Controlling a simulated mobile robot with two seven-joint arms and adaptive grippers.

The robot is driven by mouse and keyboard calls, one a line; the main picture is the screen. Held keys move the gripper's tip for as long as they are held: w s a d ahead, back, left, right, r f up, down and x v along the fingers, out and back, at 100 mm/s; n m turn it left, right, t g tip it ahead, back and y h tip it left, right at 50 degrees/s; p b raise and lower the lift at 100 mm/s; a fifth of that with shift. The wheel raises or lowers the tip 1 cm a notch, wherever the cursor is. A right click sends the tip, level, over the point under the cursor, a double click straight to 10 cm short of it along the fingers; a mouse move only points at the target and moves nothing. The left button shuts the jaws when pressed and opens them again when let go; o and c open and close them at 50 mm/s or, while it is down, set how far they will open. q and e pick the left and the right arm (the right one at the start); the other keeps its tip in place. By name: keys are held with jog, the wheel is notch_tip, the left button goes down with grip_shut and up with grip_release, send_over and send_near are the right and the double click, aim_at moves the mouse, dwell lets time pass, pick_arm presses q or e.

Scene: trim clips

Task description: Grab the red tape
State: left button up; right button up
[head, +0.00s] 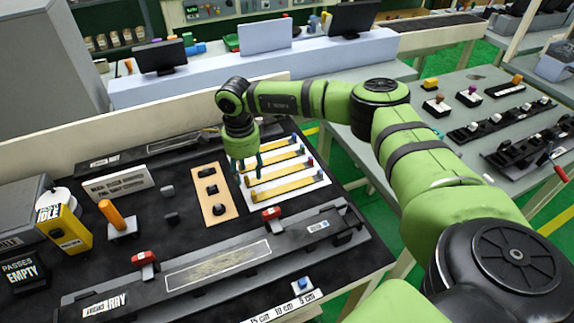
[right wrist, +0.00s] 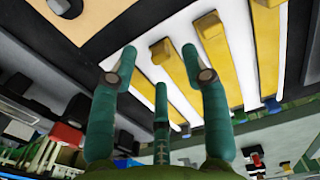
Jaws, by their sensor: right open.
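My right gripper (head: 248,168) is open and empty, pointing down over the left end of a white board (head: 268,201) that carries several yellow strips. I cannot tell for sure which strip is the red tape. In the right wrist view, the open fingers (right wrist: 160,68) are spread above the yellow strips (right wrist: 215,66), with nothing between them. Whether they touch the board is unclear. My left gripper is not in view.
A tan wooden board (head: 213,195) with black parts lies left of the white board. A long grey fixture with red clamps (head: 272,213) runs along the front. An orange-handled tool (head: 112,215) stands at left. Another table (head: 460,95) is at right.

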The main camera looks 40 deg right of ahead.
notch_tip(320, 180, down, 2)
jog(key=shift+w, duration=0.1)
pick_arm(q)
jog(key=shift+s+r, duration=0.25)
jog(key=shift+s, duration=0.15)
pick_arm(e)
grip_shut()
jog(key=shift+r, duration=0.1)
